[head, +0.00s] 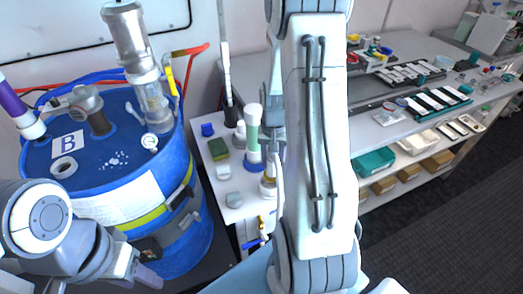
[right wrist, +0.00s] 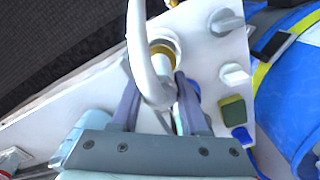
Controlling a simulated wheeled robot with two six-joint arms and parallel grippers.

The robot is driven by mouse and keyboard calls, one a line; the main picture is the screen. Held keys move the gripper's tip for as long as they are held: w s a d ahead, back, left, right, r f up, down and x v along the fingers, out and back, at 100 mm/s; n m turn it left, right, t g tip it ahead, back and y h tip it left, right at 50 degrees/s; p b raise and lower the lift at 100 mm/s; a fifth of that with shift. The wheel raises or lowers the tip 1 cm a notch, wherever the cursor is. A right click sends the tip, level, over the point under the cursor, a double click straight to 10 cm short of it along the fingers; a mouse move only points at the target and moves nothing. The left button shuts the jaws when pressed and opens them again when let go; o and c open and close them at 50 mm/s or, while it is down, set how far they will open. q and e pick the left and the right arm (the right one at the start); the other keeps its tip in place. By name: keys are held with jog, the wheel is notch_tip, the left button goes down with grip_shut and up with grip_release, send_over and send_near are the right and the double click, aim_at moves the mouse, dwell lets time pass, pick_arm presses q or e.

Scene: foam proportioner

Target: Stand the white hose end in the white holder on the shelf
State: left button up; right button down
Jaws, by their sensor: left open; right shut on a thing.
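In the right wrist view, my right gripper (right wrist: 157,95) is shut on the white hose (right wrist: 138,45), which loops down between its fingers. The hose's tip is hidden by the fingers and palm. A white, gold-rimmed round piece (right wrist: 164,50), which looks like the holder, stands on the white shelf (right wrist: 200,50) just beyond the fingers. I cannot tell whether hose and holder touch. In the head view, the hose (head: 278,172) hangs beside the gold-rimmed piece (head: 268,187), with my right arm covering much of the area. My left gripper (head: 135,272) is open and empty at lower left.
A blue drum (head: 190,240) with fittings stands left of the shelf. A white-and-green bottle (head: 253,135), a green-and-yellow sponge (head: 218,148) and small grey pieces crowd the shelf. A long bench (head: 430,125) with trays lies at right.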

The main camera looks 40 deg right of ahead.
aim_at(270, 174)
jog(key=shift+w, duration=0.15)
jog(key=shift+f+b, duration=0.25)
jog(key=shift+b, duration=0.05)
jog(key=shift+w+f+b, duration=0.1)
jog(key=shift+f+b, duration=0.55)
jog(key=shift+f, duration=0.05)
notch_tip(270, 174, down, 4)
jog(key=b, duration=0.3)
jog(key=shift+a+r, duration=0.1)
dwell(0.5)
jog(key=shift+f+b, duration=0.3)
jog(key=shift+f, duration=0.3)
dwell(0.3)
jog(key=c, duration=0.7)
grip_release()
